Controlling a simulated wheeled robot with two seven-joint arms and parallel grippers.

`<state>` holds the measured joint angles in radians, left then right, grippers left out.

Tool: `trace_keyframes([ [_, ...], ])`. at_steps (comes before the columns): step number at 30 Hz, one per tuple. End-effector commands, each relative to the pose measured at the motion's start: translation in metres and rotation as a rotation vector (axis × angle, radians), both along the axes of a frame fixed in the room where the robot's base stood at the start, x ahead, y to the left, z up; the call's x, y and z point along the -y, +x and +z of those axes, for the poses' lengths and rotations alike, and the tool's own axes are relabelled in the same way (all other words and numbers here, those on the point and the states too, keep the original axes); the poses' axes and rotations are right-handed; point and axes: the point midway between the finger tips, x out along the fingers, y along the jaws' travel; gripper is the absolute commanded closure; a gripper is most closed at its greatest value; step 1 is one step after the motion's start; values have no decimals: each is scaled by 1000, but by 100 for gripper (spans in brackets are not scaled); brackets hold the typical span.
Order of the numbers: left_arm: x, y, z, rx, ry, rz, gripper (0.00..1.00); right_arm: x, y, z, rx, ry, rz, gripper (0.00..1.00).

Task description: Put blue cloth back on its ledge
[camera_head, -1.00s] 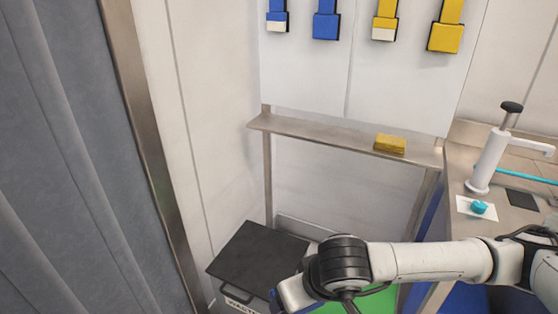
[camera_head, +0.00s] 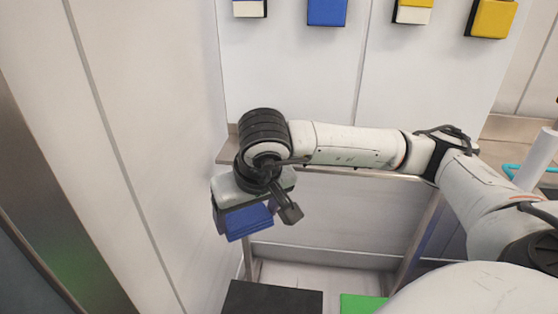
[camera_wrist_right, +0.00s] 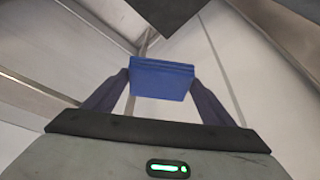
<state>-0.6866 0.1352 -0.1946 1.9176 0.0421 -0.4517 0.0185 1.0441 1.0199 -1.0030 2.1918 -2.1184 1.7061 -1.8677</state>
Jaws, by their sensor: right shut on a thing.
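My right gripper (camera_head: 246,211) is shut on the folded blue cloth (camera_head: 250,223) and holds it in the air, at the left end of the metal ledge (camera_head: 226,153) and in front of it in the head view. In the right wrist view the blue cloth (camera_wrist_right: 162,79) sits between the two fingers of the right gripper (camera_wrist_right: 162,82). My right arm and gripper cover much of the ledge, so the yellow cloth seen there earlier is hidden. I cannot tell how high the cloth is relative to the ledge. My left gripper is not in view.
A black bin lid (camera_head: 272,299) lies below the gripper, with a green surface (camera_head: 362,304) to its right. The white side wall (camera_head: 150,130) is close on the left. Blue and yellow blocks hang on the back wall, such as the blue one (camera_head: 326,10).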

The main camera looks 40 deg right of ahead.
Motion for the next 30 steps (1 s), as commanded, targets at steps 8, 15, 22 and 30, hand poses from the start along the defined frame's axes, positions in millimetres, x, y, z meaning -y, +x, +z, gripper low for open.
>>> trace_keyframes([
  [8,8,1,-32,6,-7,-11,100,40,-3,76,8,1,-185,47],
  [15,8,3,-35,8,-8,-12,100,53,-12,103,0,1,-234,47],
  [22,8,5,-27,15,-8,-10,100,93,17,107,-3,2,-242,47],
  [30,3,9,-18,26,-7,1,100,149,63,107,-3,3,-238,47],
])
